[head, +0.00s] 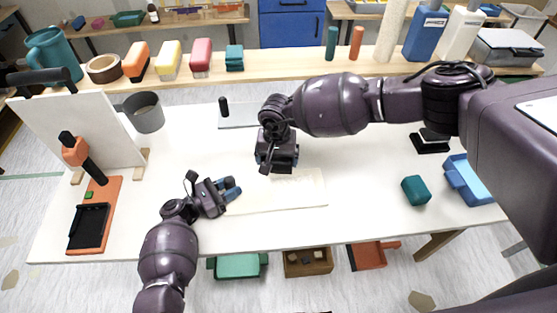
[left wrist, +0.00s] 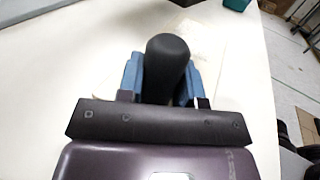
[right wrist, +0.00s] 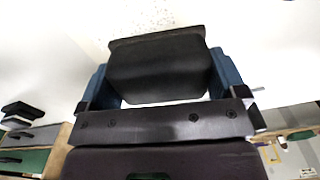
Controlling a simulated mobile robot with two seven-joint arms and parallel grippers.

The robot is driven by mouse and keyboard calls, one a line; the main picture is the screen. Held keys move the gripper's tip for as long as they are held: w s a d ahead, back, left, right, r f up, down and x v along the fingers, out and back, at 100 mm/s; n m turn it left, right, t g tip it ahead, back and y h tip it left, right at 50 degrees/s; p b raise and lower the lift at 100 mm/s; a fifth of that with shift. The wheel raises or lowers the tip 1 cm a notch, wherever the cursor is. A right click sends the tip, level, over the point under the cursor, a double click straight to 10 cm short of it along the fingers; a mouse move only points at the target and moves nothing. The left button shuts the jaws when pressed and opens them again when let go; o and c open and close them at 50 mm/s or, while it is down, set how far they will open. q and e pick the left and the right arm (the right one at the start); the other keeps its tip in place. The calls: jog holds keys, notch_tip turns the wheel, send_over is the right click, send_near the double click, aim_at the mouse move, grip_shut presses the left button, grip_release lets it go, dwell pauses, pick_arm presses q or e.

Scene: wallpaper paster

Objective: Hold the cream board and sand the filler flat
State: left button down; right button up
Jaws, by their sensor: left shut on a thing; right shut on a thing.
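The cream board (head: 285,196) lies flat on the white table, low in contrast against it. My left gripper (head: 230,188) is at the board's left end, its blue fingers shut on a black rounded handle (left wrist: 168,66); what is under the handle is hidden. My right gripper (head: 276,164) is at the board's far edge, left of its middle. In the right wrist view, speckled pale surface shows just beyond the block. I cannot clearly make out the filler.
A teal block (head: 415,190) and a blue tray (head: 470,180) are at the right. A black pad (head: 430,142) lies farther back. A white panel (head: 80,130), a grey pot (head: 144,112) and an orange tray (head: 110,215) stand left. The table's front strip is clear.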

pick_arm(q)
jog(key=c, duration=0.7)
grip_release()
jog(key=v, duration=1.2)
jog(key=shift+s, duration=0.15)
pick_arm(e)
jog(key=shift+s, duration=0.1)
